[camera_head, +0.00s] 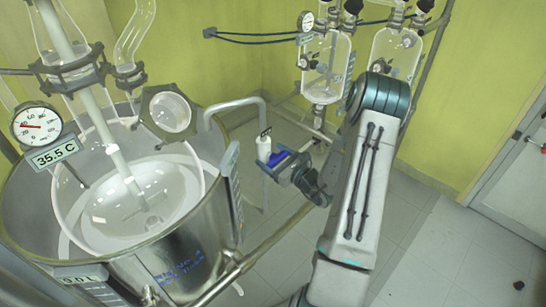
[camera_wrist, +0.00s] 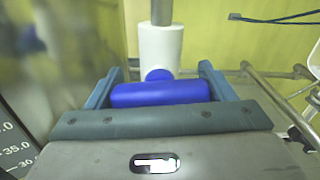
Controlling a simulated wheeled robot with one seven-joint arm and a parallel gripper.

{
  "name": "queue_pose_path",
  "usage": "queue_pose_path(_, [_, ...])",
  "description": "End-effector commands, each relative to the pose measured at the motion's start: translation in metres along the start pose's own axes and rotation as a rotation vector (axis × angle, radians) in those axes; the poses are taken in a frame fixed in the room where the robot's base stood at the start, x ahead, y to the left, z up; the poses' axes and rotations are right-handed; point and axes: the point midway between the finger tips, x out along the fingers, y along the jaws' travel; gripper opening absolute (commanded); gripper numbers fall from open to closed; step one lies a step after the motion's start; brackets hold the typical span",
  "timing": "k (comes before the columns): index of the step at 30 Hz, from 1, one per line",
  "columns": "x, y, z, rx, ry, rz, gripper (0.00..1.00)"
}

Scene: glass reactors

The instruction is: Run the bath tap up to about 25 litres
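The steel bath (camera_head: 190,268) stands at the left around the round glass reactor vessel (camera_head: 135,200). A readout (camera_head: 80,277) low on the bath's front shows 0.0 L. The tap's grey pipe (camera_head: 232,103) arches over the bath rim, and its white body (camera_head: 263,150) hangs outside, right of the bath. My gripper (camera_head: 283,163) is at the tap's blue handle (camera_head: 277,157). In the wrist view, the blue handle (camera_wrist: 160,94) lies crosswise before the white tap body (camera_wrist: 160,48). It fills the gap between my fingers, which appear to touch both its ends.
A dial gauge (camera_head: 37,126) and a 35.5 C readout (camera_head: 54,154) are at the left. Glass vessels (camera_head: 325,68) hang on a rack at the back wall. A rail (camera_head: 262,245) runs beside the bath. The tiled floor (camera_head: 440,250) at the right is mostly clear.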

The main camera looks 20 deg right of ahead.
Motion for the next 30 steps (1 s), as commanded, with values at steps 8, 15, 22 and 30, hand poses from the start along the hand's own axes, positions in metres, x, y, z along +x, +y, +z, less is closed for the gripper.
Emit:
queue_pose_path(8, [-0.0006, -0.001, -0.0002, 0.083, 0.001, -0.002, 0.54])
queue_pose_path(15, [-0.0004, -0.0007, 0.0, 0.131, 0.001, -0.002, 0.54])
queue_pose_path(22, [-0.0004, -0.0007, 0.0001, 0.131, 0.0, -0.002, 0.98])
queue_pose_path(30, [-0.0007, -0.0005, 0.0, 0.129, 0.0, -0.001, 0.98])
